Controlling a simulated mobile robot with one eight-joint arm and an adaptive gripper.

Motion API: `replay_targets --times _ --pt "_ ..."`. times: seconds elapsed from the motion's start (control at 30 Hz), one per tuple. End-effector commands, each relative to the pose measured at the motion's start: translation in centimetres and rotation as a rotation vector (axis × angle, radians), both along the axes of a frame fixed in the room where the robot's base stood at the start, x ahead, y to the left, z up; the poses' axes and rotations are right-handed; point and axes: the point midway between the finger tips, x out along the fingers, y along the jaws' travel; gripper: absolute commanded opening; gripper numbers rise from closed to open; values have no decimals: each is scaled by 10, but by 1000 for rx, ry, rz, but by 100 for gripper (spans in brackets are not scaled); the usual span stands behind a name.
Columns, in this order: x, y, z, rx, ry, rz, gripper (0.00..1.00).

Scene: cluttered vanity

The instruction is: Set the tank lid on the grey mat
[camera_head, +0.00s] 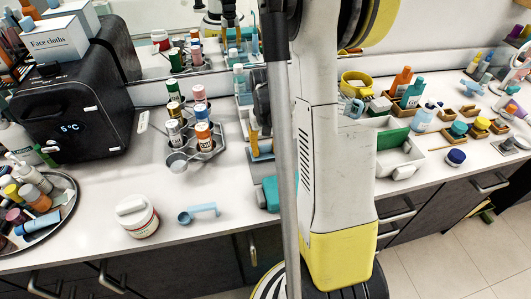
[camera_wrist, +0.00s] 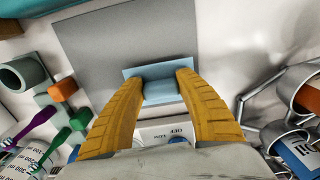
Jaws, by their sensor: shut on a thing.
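The tank lid (camera_wrist: 162,90) is a light blue flat plate with a raised grip block. In the wrist view it lies between the tips of my gripper (camera_wrist: 161,84), whose two yellow fingers are shut on its block. A flat grey mat (camera_wrist: 95,45) fills the upper middle of the wrist view, and the lid overlaps its lower part in the picture. I cannot tell whether the lid touches the mat or hangs above it. In the head view my own column and arm hide my gripper, and I cannot make out the lid there for certain.
In the wrist view, a grey-green cup (camera_wrist: 25,72), an orange block (camera_wrist: 62,90) and brushes crowd the left. Grey ring holders (camera_wrist: 300,88) with bottles stand at the right. A white printed item (camera_wrist: 160,130) lies below the fingers. A teal edge (camera_wrist: 35,8) shows top left.

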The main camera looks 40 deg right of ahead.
Motion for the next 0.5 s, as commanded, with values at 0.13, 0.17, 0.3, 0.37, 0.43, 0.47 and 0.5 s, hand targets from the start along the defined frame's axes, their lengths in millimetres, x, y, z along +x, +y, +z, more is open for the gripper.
replay_targets --times 0.13,0.17,0.3,0.37,0.43,0.47,0.5 --pt "0 0 -4 0 0 0 18" --pt "0 0 -4 0 0 0 18" --pt "0 0 -5 0 0 0 18" --pt "0 0 -8 0 0 0 18" --pt "0 0 -7 0 0 0 56" --pt "0 0 -7 0 0 0 61" --pt "0 0 -7 0 0 0 61"
